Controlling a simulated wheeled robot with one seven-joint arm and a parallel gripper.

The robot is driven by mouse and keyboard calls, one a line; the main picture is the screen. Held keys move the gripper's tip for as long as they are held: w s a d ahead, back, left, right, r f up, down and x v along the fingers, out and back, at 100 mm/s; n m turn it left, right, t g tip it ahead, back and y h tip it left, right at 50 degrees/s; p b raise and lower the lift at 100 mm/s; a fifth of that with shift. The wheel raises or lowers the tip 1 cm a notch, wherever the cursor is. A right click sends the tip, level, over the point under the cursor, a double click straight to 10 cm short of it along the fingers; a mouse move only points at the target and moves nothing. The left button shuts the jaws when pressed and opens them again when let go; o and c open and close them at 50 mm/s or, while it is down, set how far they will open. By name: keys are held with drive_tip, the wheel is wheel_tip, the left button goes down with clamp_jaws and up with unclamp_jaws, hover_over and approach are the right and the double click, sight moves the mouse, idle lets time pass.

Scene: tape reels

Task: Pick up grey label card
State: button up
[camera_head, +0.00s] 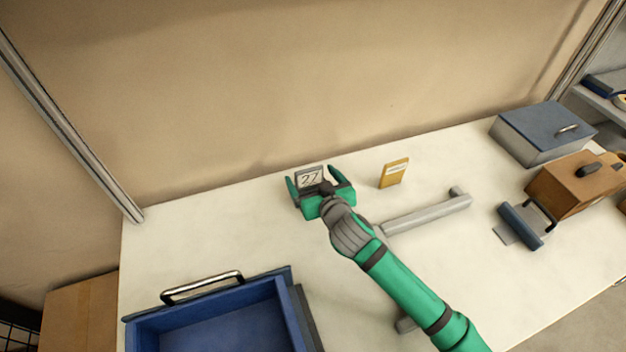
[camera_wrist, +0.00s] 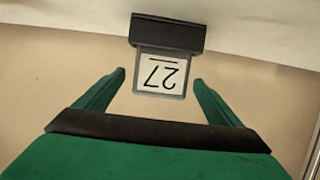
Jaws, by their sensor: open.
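In the wrist view the fingertips (camera_wrist: 158,78) flank the card's outer edge, with a gap visible on both sides. The head view hides the card's lower part behind my gripper.
A yellow card (camera_head: 394,173) stands to the right of my gripper. A grey bar-shaped object (camera_head: 428,213) lies right of my arm. A blue bin (camera_head: 220,318) is at the front left. A grey box with a blue lid (camera_head: 543,135) and a brown box (camera_head: 575,185) stand at the right.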

drive_tip(key=shift+w+a+f, duration=0.2)
drive_tip(key=shift+w+f, duration=0.1)
drive_tip(key=shift+w, duration=0.35)
drive_tip(key=shift+w+f, duration=0.15)
drive_tip(key=shift+w, duration=0.25)
drive_tip(key=shift+a, duration=0.3)
drive_tip(key=shift+c, duration=0.5)
drive_tip(key=c, duration=1)
drive_tip(key=shift+c, duration=0.2)
drive_tip(key=shift+d, duration=0.2)
